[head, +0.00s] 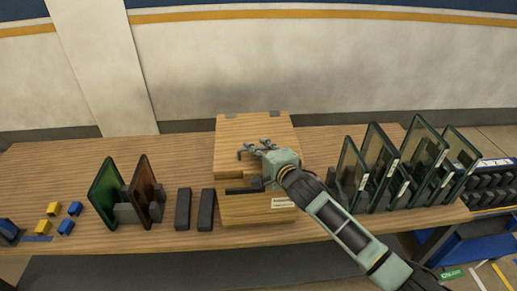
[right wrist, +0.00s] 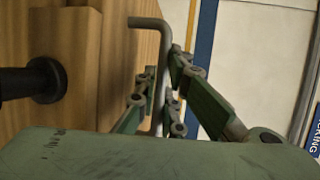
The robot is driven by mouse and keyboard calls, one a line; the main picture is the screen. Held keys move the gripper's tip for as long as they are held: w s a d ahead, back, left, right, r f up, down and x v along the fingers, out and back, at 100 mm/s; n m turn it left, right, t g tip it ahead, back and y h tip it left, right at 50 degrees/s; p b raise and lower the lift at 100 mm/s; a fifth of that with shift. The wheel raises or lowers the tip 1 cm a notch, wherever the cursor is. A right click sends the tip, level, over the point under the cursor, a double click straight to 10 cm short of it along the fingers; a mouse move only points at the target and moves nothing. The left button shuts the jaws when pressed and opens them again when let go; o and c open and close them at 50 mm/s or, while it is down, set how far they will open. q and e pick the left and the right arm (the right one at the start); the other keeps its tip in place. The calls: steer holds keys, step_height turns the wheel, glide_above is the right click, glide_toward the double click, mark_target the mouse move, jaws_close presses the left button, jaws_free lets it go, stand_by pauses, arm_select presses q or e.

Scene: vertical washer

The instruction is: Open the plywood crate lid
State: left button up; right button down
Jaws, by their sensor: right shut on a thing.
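The plywood crate (head: 235,212) stands on the bench in the middle of the head view. Its lid (head: 232,135) appears to lie down over the box, with two grey hinges at its back edge. A black bar handle (head: 243,191) shows at the crate's front. My right gripper (head: 254,148) is over the lid. In the right wrist view, its fingers (right wrist: 159,95) are shut on a bent grey metal rod (right wrist: 153,22), beside the wood. A black round part (right wrist: 35,80) sticks out from the wood there. My right gripper and arm hide the crate's right side. My left gripper is not in view.
Dark glass panes (head: 378,165) stand in racks to the right. Green (head: 106,190) and brown panes (head: 145,187) and two dark blocks (head: 183,208) stand to the left. Small yellow and blue blocks (head: 66,227) lie farther left. A wall rises behind the bench (head: 60,165).

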steer(key=shift+w+r+g, duration=0.2)
steer(key=shift+r, duration=0.55)
steer(key=shift+w+r+g, duration=0.2)
steer(key=shift+r, duration=0.55)
steer(key=w+r+g, duration=0.1)
steer(key=w+r, duration=0.2)
steer(key=r, duration=0.3)
steer(key=w+r+m+g, duration=0.1)
steer(key=w+r, duration=0.3)
steer(key=r, duration=0.1)
steer(key=shift+w+r+g+h, duration=0.2)
steer(key=shift+r+g+h, duration=0.2)
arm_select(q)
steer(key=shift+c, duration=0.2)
